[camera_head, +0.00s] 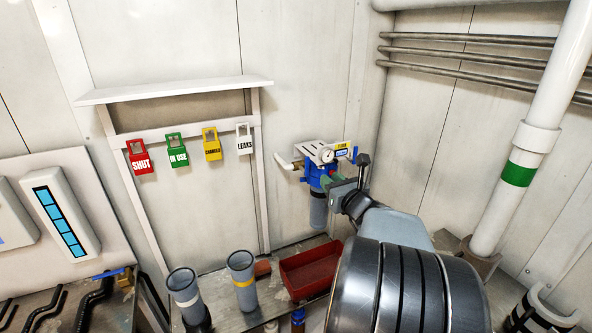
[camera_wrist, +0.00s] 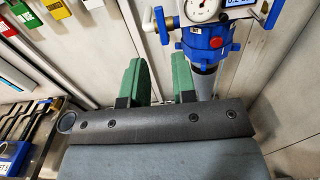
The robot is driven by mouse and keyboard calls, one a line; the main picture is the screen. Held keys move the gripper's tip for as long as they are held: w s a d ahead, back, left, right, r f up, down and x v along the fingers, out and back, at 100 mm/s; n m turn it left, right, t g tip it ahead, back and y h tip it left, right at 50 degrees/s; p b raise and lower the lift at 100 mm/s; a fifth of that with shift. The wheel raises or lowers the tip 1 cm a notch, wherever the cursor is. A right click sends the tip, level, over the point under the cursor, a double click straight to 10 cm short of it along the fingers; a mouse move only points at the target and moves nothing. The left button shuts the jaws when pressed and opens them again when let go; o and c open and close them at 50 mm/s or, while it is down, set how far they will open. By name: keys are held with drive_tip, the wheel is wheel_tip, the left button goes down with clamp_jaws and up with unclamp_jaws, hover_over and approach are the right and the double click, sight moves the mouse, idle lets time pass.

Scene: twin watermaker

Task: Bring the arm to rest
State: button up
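My gripper (camera_head: 332,182) is at the end of my arm, which reaches up from the lower right in the head view. In the wrist view my gripper (camera_wrist: 159,65) shows two green fingers with a clear gap between them and nothing held. A blue filter unit (camera_head: 316,172) with a round gauge is on the back wall just beyond the fingers. In the wrist view the filter unit (camera_wrist: 207,45) is ahead and to the right of them. I cannot tell whether they touch it. My arm and gripper hide part of it.
A rack (camera_head: 190,128) with red, green, yellow and white tags hangs left of the filter. Below are two grey cylinders (camera_head: 184,286) (camera_head: 242,270) and a red tray (camera_head: 309,272) on a bench. A white pipe (camera_head: 510,170) stands at right. Open room lies before the bare wall.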

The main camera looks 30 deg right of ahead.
drive_tip(key=s+a+f+n+g+y, duration=0.25)
drive_tip(key=a+f+n+g, duration=0.35)
drive_tip(key=n, duration=0.4)
drive_tip(key=s+a+f+n+g+y, duration=0.25)
drive_tip(key=a+f+n+y, duration=0.2)
drive_tip(key=a+n, duration=0.45)
drive_tip(key=s+a+n+g+h, duration=0.2)
drive_tip(key=a+n, duration=0.3)
drive_tip(key=n, duration=0.4)
drive_tip(key=s+a+f+n+g+h, duration=0.1)
drive_tip(key=s+a+n+g+h, duration=0.1)
drive_tip(key=a+n, duration=0.4)
drive_tip(key=s+n+g, duration=0.1)
drive_tip(key=s+n, duration=0.1)
drive_tip(key=n, duration=0.2)
drive_tip(key=shift+s, duration=0.2)
